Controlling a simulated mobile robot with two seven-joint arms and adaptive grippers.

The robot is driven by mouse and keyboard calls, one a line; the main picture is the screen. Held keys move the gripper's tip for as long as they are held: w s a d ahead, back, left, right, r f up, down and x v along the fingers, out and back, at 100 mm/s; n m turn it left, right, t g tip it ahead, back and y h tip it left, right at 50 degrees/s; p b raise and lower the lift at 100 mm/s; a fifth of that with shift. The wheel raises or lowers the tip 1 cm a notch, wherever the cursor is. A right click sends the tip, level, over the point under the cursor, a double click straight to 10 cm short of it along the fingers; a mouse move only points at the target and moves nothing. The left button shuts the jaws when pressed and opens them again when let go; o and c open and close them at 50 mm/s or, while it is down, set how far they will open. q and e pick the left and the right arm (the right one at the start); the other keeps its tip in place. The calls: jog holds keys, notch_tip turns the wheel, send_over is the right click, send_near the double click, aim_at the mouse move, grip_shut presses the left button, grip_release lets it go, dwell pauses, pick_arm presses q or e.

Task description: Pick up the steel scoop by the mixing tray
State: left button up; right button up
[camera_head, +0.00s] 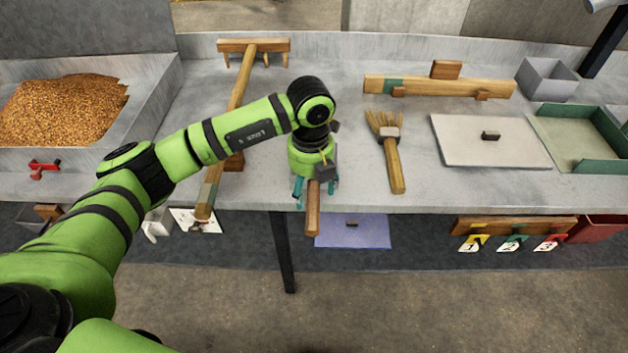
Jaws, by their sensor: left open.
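My left gripper (315,191) is over the front edge of the table, pointing down. It is open, with a teal finger on each side of a wooden handle (313,216) that sticks out past the edge. The handle appears to belong to the scoop; its steel part is hidden behind my gripper and wrist, and I cannot tell whether the fingers touch the handle. A metal tray (160,85) with a heap of brown grain (62,108) stands at the left and may be the mixing tray. My right gripper is not in view.
A long-handled wooden rake (240,92) lies left of my gripper, partly behind my arm. A brush (393,160) lies to the right, then a flat lid (488,141) and a green tray (570,140). A wooden bar (440,86) lies behind. Tabletop between gripper and brush is clear.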

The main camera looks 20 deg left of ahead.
aim_at(310, 199)
pick_arm(q)
notch_tip(310, 199, down, 6)
jog(key=shift+a+r+p, duration=0.15)
jog(key=shift+r+p, duration=0.1)
jog(key=shift+p, duration=0.15)
jog(key=shift+c, duration=0.4)
jog(key=shift+r, duration=0.1)
grip_shut()
